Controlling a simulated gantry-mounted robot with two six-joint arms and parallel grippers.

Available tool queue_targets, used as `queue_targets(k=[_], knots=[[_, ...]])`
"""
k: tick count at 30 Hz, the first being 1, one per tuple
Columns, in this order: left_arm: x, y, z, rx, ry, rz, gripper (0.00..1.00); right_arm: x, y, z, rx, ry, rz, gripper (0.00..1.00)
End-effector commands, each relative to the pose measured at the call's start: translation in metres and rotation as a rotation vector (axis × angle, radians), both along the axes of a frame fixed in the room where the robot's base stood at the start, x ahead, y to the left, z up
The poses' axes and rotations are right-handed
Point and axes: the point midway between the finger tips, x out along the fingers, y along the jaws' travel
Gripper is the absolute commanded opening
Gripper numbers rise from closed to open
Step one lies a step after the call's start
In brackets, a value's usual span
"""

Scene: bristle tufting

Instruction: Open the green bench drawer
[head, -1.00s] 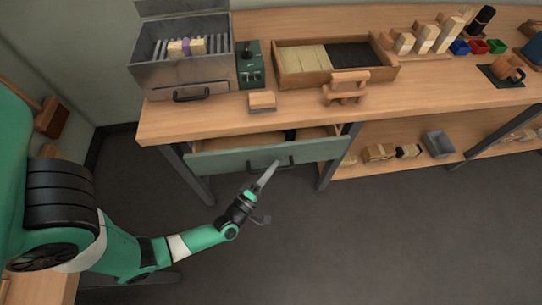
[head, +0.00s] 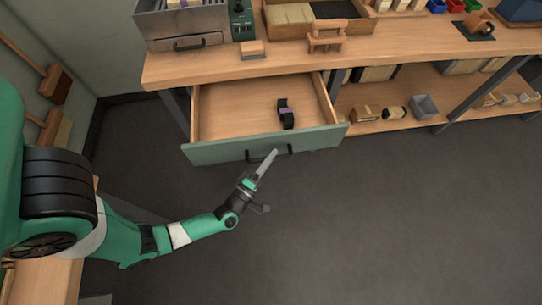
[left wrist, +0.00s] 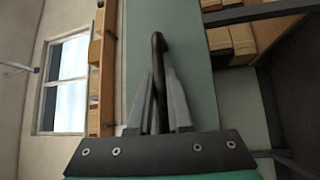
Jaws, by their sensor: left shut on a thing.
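The green bench drawer (head: 225,151) is pulled well out from under the wooden bench in the head view. The drawer's dark bar handle (head: 284,151) is on the green front. My left gripper (head: 271,156) is at the handle. In the left wrist view, the fingers of my left gripper (left wrist: 159,105) are shut on the dark handle (left wrist: 158,50), with the green front (left wrist: 190,40) behind it. My right gripper is not in view.
The bench top (head: 400,62) carries a metal box (head: 185,27), a wooden tray (head: 350,26) and a small wooden stand (head: 326,40). A lower shelf (head: 360,125) on the right holds several blocks and a grey bin (head: 424,106). The floor in front is clear.

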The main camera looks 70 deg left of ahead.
Motion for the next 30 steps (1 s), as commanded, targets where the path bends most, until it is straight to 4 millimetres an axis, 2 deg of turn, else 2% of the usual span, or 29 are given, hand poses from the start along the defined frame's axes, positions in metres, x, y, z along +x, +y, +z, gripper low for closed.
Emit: queue_targets(k=[9, 10, 15, 25, 30], knots=[[0.0, 0.0, 0.0, -0.001, 0.001, 0.0, 0.0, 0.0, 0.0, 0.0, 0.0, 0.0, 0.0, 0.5], [0.0, 0.0, 0.0, -0.001, 0.001, 0.0, 0.19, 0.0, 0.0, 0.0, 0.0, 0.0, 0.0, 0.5], [0.0, 0.0, 0.0, -0.001, 0.001, 0.0, 0.47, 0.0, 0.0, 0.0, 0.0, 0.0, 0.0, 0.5], [-0.002, -0.002, -0.001, -0.001, 0.002, -0.003, 0.47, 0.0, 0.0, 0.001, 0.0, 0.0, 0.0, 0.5], [-0.022, -0.016, -0.002, -0.002, 0.006, -0.007, 0.47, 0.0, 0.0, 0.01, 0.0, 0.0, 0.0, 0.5]])
